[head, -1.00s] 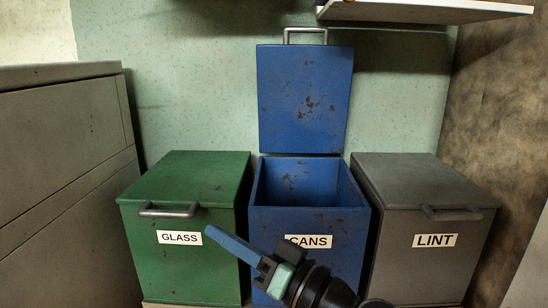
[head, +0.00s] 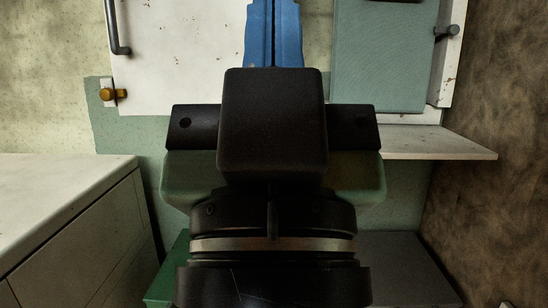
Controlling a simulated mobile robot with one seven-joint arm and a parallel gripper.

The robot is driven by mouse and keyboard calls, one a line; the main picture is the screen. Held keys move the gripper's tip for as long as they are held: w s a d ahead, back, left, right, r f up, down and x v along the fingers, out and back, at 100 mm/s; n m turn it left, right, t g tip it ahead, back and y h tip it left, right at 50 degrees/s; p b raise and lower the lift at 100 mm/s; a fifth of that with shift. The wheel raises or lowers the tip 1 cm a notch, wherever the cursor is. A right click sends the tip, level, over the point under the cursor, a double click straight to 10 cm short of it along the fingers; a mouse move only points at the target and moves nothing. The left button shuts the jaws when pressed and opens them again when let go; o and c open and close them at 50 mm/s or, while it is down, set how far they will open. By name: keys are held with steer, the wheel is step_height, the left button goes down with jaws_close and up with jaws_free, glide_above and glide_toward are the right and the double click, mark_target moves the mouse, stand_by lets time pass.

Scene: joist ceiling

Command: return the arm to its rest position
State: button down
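My arm stands upright in the middle of the head view and fills much of it. My gripper (head: 272,30) points up at the top edge, its two blue fingers side by side with only a thin dark line between them. It looks shut, and I see nothing held. The fingertips run to the top edge of the picture, so their very ends may be cut off. The fingers show in front of the white cabinet.
A white cabinet (head: 180,60) with a dark handle and a teal panel (head: 385,60) hang on the wall, above a white shelf (head: 440,143). A grey counter (head: 70,195) is at left. The green bin (head: 165,280) and grey bin (head: 405,265) are partly hidden; my arm covers the blue bin's place.

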step_height(320, 180, up, 34)
steer(key=p, duration=3.1)
steer(key=shift+p, duration=0.35)
